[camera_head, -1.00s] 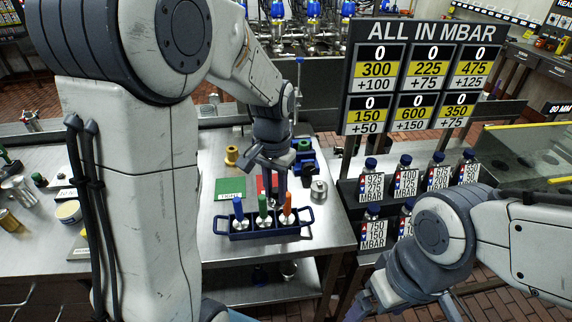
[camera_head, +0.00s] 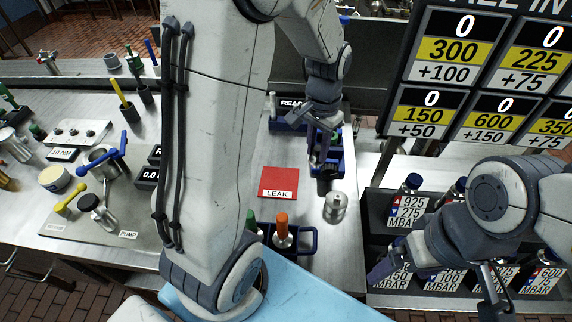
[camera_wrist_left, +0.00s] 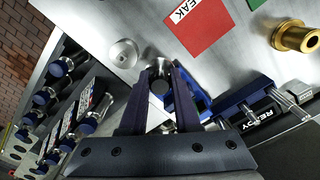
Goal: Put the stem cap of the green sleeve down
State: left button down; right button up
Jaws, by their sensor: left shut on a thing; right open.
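My left gripper (camera_head: 322,160) is shut on a small dark cap (camera_head: 327,179), low over the steel table. In the left wrist view the dark round cap (camera_wrist_left: 160,88) sits between the fingertips; I cannot tell whether it touches the table. The green-topped piece (camera_head: 254,229) stands in the dark blue carrier (camera_head: 306,240), mostly hidden by my left arm. An orange-topped piece (camera_head: 283,232) stands beside it. My right gripper (camera_head: 388,268) is open, in front of the bottle shelf.
A silver cylinder (camera_head: 336,208) stands just in front of the held cap. A red LEAK mat (camera_head: 279,184) lies to the left. A blue tray (camera_head: 333,140) and a READY rack (camera_head: 284,121) stand behind. Labelled bottles (camera_head: 408,198) stand at right.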

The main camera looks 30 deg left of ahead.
pick_arm(q)
jog(key=a+f+p, duration=0.1)
jog(key=a+f, duration=0.2)
jog(key=a+f+p, duration=0.1)
jog(key=a+f, duration=0.2)
jog(key=s+a+f+p, duration=0.1)
jog(key=a+f, duration=0.3)
jog(key=shift+s+a, duration=0.1)
jog(key=shift+f, duration=0.15)
jog(key=shift+f, duration=0.2)
jog(key=c, duration=0.6)
grip_release()
jog(key=shift+r, duration=0.1)
